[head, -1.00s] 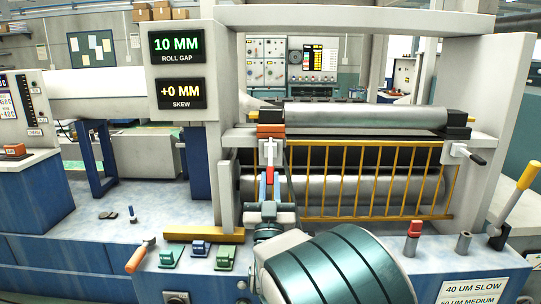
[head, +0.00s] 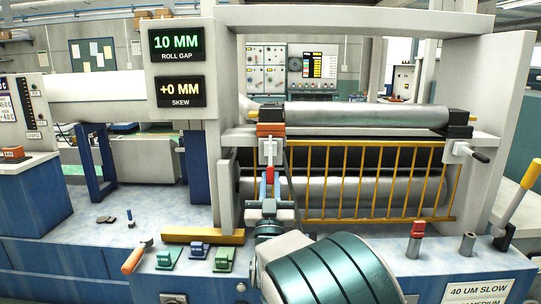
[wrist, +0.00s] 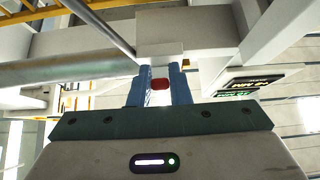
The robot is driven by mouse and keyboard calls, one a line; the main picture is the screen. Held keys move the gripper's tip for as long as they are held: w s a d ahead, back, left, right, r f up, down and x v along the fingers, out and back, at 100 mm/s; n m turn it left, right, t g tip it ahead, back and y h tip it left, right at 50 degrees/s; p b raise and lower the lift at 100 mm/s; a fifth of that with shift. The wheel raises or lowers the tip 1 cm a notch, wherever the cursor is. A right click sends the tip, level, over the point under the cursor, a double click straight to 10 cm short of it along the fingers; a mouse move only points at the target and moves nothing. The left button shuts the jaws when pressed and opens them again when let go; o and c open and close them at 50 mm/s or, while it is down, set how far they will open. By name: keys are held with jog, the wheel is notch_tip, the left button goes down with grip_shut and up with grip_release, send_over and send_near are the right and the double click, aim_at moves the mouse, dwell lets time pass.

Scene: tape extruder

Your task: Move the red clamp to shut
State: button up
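The red clamp (head: 270,175) hangs as a short lever with a red end below a white block on the left post of the roller frame. My gripper (head: 270,193) reaches up to it from below and in front. In the wrist view, the red end of the clamp (wrist: 160,84) sits between the two blue fingers of my gripper (wrist: 160,76), with no clear gap on either side. The fingers look closed on it. The clamp's mount is partly hidden behind the fingers.
A yellow barred guard (head: 370,180) stands just right of my gripper, in front of the rollers (head: 365,116). The display reads 10 MM and +0 MM.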

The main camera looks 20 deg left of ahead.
jog(key=o, duration=0.4)
jog(key=shift+w, duration=0.1)
jog(key=shift+o, duration=0.2)
jog(key=shift+b+v, duration=1.1)
jog(key=shift+v, duration=0.05)
jog(key=b+v, duration=0.4)
jog(key=v, duration=0.1)
jog(key=shift+r, duration=0.1)
